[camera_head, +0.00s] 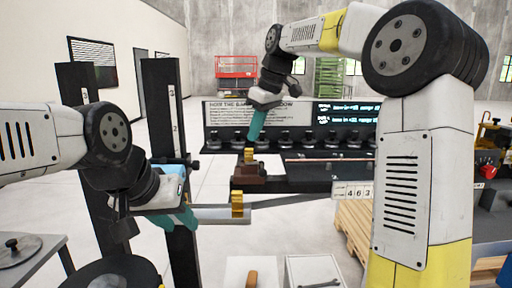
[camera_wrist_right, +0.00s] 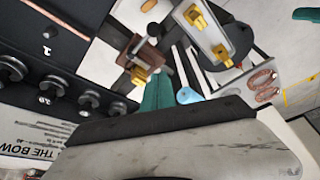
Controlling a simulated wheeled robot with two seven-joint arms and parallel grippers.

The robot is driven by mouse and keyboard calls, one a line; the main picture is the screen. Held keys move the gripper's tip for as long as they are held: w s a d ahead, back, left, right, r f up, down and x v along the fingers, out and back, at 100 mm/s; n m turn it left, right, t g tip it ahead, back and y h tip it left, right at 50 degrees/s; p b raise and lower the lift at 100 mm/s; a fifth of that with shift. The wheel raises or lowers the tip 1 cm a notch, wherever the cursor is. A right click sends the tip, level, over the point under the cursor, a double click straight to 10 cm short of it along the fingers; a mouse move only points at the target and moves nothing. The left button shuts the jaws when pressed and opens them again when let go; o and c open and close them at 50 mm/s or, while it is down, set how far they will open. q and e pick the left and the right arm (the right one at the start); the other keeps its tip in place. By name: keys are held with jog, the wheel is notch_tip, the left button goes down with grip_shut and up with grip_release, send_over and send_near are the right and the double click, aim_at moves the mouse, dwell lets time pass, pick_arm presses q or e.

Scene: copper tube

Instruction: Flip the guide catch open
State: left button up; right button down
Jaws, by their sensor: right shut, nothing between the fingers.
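A gold catch-like piece (camera_head: 249,155) stands on a brown block (camera_head: 249,178) at the near end of the dark bench. It also shows in the right wrist view (camera_wrist_right: 140,75) beside the fingertips. A second gold piece (camera_head: 237,204) sits on a light grey bar (camera_head: 221,214) nearer me. I cannot tell which is the guide catch. My right gripper (camera_head: 256,126) is shut and empty, its teal fingers pointing down just above the gold piece on the block. I cannot tell if they touch. My left gripper (camera_head: 184,219) is at the grey bar's left end; its jaw gap is hidden.
A dark bench (camera_head: 310,181) with a copper rod (camera_head: 325,160) and a row of black knobs (camera_head: 287,138) lies behind. Dark posts (camera_head: 165,120) stand at left. White trays (camera_head: 314,262) are in front. A pallet (camera_head: 354,235) lies at right.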

aim_at(246, 157)
jog(key=x, duration=0.8)
jog(key=shift+a+f, duration=0.1)
jog(key=shift+f, duration=0.3)
jog(key=s+d, duration=0.1)
jog(key=s+d+f, duration=0.1)
jog(key=d, duration=0.1)
jog(key=shift+d, duration=0.15)
